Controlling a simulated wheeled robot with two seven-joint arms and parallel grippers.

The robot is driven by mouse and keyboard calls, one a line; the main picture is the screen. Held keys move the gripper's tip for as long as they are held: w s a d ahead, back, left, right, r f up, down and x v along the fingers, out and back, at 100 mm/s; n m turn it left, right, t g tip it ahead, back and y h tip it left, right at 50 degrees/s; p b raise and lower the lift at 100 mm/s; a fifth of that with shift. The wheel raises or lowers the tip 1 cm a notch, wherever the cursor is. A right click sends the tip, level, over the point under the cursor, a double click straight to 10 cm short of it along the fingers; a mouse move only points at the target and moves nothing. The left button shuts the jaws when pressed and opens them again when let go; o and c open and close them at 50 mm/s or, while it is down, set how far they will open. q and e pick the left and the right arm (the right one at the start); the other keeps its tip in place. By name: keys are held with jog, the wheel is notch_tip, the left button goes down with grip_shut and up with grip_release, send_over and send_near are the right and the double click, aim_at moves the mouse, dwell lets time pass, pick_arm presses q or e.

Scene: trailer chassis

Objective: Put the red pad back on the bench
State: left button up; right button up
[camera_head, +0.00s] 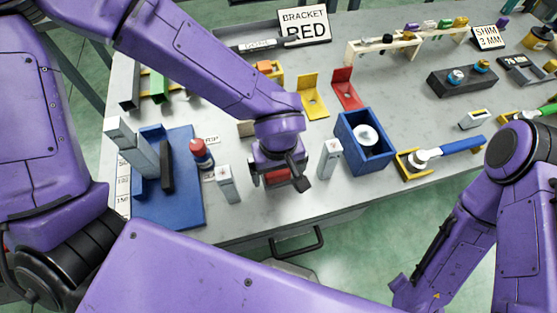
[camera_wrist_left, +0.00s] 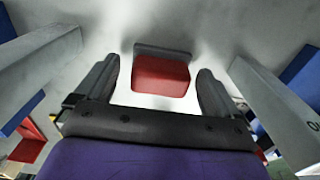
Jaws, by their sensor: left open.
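The red pad (camera_head: 277,177) is partly hidden under my left gripper in the head view. In the left wrist view the red pad (camera_wrist_left: 160,76) shows as a red block with a dark grey strip along its far edge, over the pale bench top. My left gripper (camera_head: 278,182) points down near the front edge of the bench (camera_head: 300,222). Its fingers are open, one on each side of the pad, with gaps visible in the left wrist view (camera_wrist_left: 158,72). Whether the pad touches the bench is hard to tell. My right gripper is out of view.
Grey upright posts stand left (camera_head: 228,184) and right (camera_head: 329,158) of the gripper. A blue open box (camera_head: 366,157) with a white round part is at right.

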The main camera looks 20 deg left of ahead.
pick_arm(q)
notch_tip(320, 180, up, 12)
jog(key=p, duration=0.1)
jog(key=shift+f, duration=0.2)
